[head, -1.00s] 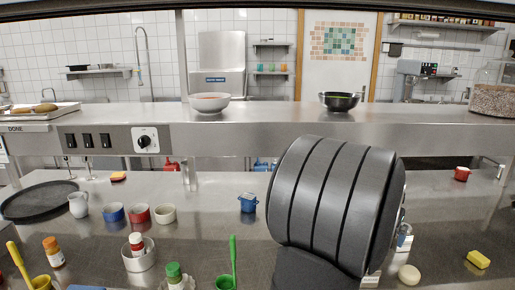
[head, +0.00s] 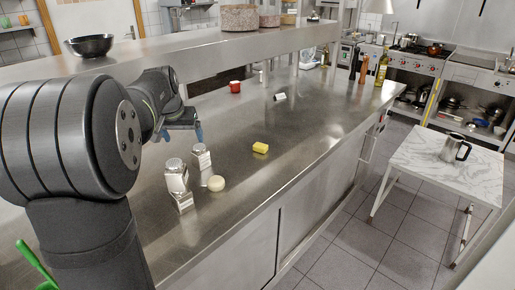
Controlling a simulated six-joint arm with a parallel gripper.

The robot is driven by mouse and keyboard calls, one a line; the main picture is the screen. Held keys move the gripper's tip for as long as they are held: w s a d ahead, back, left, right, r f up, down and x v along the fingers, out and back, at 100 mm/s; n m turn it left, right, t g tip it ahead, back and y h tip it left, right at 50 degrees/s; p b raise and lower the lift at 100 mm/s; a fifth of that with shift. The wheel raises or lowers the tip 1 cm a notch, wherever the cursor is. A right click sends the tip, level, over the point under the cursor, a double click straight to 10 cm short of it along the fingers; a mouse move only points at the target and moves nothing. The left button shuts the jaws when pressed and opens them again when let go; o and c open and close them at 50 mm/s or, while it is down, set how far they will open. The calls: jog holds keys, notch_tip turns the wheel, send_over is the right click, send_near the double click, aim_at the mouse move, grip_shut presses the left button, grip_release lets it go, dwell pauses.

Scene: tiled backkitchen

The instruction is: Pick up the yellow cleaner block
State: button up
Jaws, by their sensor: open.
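The yellow cleaner block (head: 260,147) lies on the steel counter (head: 232,204), right of my arm in the head view. Nothing touches it and it is fully visible. My gripper (head: 184,135) is open and empty, with its blue fingertips pointing down above the counter. It is to the left of the block and clearly apart from it.
A red cup (head: 235,87) and a white cup (head: 280,96) are farther back. The counter around the block is clear.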

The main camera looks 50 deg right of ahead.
jog(key=d+m+h, duration=0.1)
jog(key=d+m, duration=0.1)
jog(key=d, duration=1.3)
jog(key=m+h, duration=0.2)
send_over(259, 146)
jog(key=s+a, duration=0.2)
jog(key=a, duration=0.1)
jog(key=shift+g, duration=0.4)
jog(key=f, duration=1.6)
jog(key=shift+w, duration=0.25)
jog(key=shift+a+x, duration=0.2)
jog(key=shift+x, duration=2.85)
jog(key=shift+f, duration=0.15)
jog(key=shift+c, duration=0.2)
jog(key=c, duration=1.1)
